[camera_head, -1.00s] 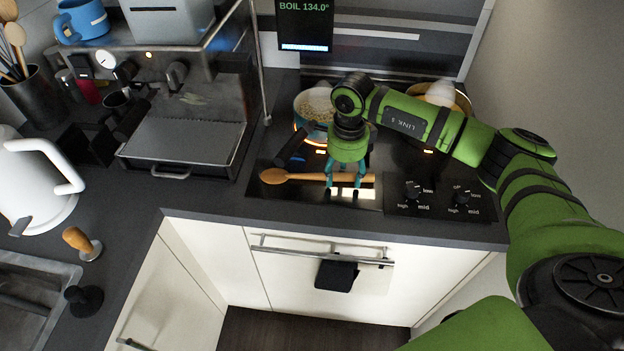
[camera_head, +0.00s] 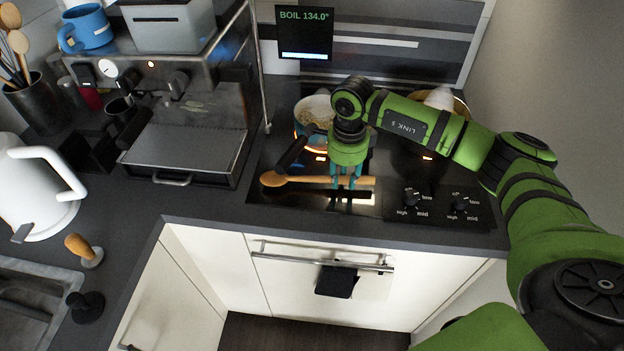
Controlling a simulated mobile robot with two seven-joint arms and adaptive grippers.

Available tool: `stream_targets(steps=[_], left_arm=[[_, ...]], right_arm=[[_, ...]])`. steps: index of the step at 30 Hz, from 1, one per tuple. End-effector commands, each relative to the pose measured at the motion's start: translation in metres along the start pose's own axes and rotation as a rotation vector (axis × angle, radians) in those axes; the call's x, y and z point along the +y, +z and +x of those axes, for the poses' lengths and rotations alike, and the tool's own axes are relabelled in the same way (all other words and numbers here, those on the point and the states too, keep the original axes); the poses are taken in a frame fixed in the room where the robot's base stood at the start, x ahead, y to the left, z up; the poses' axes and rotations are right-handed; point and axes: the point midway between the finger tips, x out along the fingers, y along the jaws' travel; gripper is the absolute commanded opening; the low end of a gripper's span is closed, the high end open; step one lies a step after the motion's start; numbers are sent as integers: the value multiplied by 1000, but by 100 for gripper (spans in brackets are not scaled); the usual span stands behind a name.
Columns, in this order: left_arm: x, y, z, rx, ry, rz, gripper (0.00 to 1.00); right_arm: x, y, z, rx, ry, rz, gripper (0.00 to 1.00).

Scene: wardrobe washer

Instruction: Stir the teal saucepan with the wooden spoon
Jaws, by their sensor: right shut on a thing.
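The wooden spoon (camera_head: 299,181) lies level along the front of the black cooktop, its bowl to the left and its handle to the right. My right gripper (camera_head: 346,182) points down and is shut on the spoon's handle. The teal saucepan (camera_head: 301,130) stands on the rear left burner, just behind the spoon. It holds pale food, and its black handle (camera_head: 291,154) points toward the front left. My right wrist hides the pan's right side. My left gripper is not in view.
A second, golden pan (camera_head: 462,105) stands at the back right, partly behind my right arm. Control knobs (camera_head: 411,199) sit at the front right. A coffee machine (camera_head: 185,150) stands close on the left. A display (camera_head: 304,30) above reads BOIL 134.0°.

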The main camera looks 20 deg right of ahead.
Motion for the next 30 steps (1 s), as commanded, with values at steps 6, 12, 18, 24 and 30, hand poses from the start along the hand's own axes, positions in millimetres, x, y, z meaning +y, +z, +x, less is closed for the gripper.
stream_targets(steps=[6,12,18,24,30], left_arm=[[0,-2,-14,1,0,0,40],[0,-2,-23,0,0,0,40],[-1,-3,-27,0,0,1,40],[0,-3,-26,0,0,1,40],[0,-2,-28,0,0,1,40]], right_arm=[[0,0,-21,-1,0,0,0],[0,0,-38,-2,-1,1,0],[0,0,-45,-1,0,0,0],[0,0,-44,-2,-1,0,19],[0,1,-46,-3,-1,0,0]])
